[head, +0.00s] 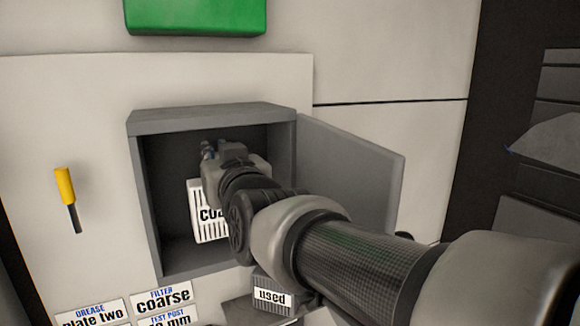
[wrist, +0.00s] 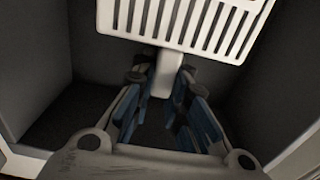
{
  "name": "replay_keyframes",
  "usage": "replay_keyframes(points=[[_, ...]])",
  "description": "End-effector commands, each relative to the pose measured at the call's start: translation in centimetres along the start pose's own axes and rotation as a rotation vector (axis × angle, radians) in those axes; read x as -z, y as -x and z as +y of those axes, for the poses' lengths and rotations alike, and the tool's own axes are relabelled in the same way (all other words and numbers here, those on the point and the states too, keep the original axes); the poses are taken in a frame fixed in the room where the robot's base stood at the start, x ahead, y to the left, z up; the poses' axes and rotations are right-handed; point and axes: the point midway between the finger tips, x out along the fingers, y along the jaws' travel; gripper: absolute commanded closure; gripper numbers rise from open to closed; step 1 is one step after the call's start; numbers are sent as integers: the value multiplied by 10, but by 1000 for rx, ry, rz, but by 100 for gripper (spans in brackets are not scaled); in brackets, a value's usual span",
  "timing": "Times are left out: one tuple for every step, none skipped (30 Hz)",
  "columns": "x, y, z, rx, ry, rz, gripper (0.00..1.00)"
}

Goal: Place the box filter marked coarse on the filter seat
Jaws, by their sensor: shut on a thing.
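The box filter marked coarse (head: 207,228) is a white slotted block inside the open grey housing (head: 141,190). Its label shows only in part behind my arm in the head view. In the wrist view the slotted filter (wrist: 190,25) fills the top, with a white handle stem (wrist: 166,75) pointing toward me. My gripper (wrist: 164,95) has its blue-padded fingers shut around that stem, inside the housing. My gripper is mostly hidden by my own arm in the head view. The filter seat cannot be made out behind the filter.
The grey housing door (head: 362,170) stands open to the right. A grey box labelled used (head: 272,297) sits below the opening. A yellow-handled tool (head: 65,187) hangs at left. Label cards, one reading filter coarse (head: 163,297), are at the bottom. A green block (head: 195,15) is above.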

Motion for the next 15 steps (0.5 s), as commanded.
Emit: replay_keyframes(points=[[-11,1,0,1,1,-6,100],[-15,1,0,1,1,-6,100],[-19,1,0,1,1,-4,100],[-22,1,0,1,0,-4,100],[-23,1,0,1,0,-3,100],[-25,1,0,1,0,-1,100],[-25,1,0,1,0,-1,100],[-25,1,0,1,0,-1,100],[-25,1,0,1,0,-1,100],[-25,1,0,1,0,-1,100],[-25,1,0,1,0,-1,100],[-25,1,0,1,0,-1,100],[-25,1,0,1,0,-1,100],[-26,1,0,1,0,-1,100],[-27,1,0,1,0,-1,100]])
